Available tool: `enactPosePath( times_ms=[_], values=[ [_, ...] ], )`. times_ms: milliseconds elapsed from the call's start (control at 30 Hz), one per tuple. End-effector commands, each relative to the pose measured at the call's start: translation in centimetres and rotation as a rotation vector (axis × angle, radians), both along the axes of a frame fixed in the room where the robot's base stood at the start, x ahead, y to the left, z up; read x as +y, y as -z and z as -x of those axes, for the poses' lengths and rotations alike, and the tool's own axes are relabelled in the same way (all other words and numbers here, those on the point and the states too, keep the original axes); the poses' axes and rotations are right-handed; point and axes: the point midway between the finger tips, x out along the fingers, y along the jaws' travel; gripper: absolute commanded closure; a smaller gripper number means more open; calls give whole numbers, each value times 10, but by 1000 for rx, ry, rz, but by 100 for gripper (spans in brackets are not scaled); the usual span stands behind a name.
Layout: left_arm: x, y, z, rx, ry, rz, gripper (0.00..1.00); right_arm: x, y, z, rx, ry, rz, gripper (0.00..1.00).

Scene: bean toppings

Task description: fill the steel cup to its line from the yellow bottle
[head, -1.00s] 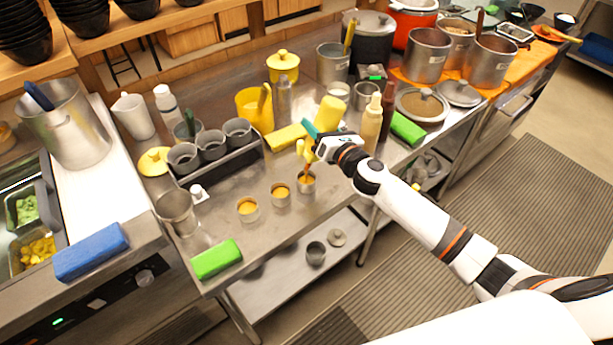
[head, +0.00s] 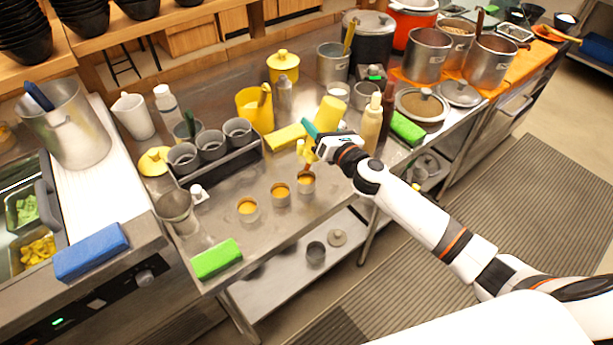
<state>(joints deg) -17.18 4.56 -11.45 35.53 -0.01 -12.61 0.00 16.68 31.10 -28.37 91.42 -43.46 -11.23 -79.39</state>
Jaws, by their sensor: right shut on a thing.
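The yellow bottle (head: 331,111) is tilted with its base up and to the right. My right gripper (head: 315,140) is shut around it, hiding its middle. Its yellow nozzle end shows low and left of the gripper, above a small steel cup (head: 307,187). A short orange-brown streak shows between nozzle and cup, reaching the cup's mouth. Orange-brown content shows inside this cup; its line is too small to make out. Two similar steel cups, a middle one (head: 281,199) and a left one (head: 249,215), hold orange content. My left gripper is not in view.
A brown bottle (head: 387,115) and a tan bottle (head: 371,127) stand close right of my gripper. A yellow sponge (head: 287,137) lies behind it. A rack of grey cups (head: 222,163) stands left. A green sponge (head: 216,259) lies at the front edge, with bare steel counter nearby.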

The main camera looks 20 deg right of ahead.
Motion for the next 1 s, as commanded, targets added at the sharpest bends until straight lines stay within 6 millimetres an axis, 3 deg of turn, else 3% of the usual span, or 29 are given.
enactPosePath(
  times_ms=[400,700,1000],
  values=[
    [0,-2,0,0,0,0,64,0,-2,0,-1,-1,0,55],
    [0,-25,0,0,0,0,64,0,-26,0,-1,-1,0,55],
    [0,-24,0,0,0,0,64,0,-26,0,-1,-1,0,55]
  ],
)
